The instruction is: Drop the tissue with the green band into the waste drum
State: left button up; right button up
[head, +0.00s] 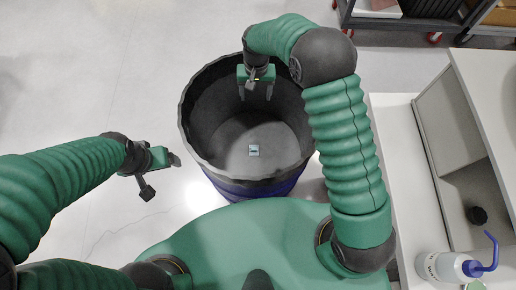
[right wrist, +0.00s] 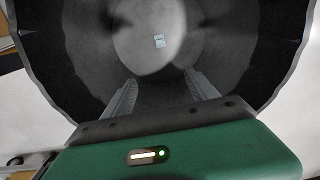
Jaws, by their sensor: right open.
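A small pale tissue piece (head: 253,150) with a dark or greenish mark lies on the floor of the waste drum (head: 200,150). It also shows in the right wrist view (right wrist: 158,41), beyond the fingertips; it is too small to be sure of its band colour. The drum is dark grey inside and blue lower down outside. My right gripper (head: 256,96) is over the drum's opening, pointing down, its two fingers apart and nothing between them. My left gripper (head: 172,160) is outside the drum, to its left; its finger gap cannot be made out.
A white bench (head: 395,130) with an open compartment stands at right. A dark wheeled rack (head: 405,22) is at the top right. The floor left of the drum is clear.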

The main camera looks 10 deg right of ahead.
notch_tip(320, 180, up, 13)
jog(key=shift+s, duration=0.1)
dwell(0.3)
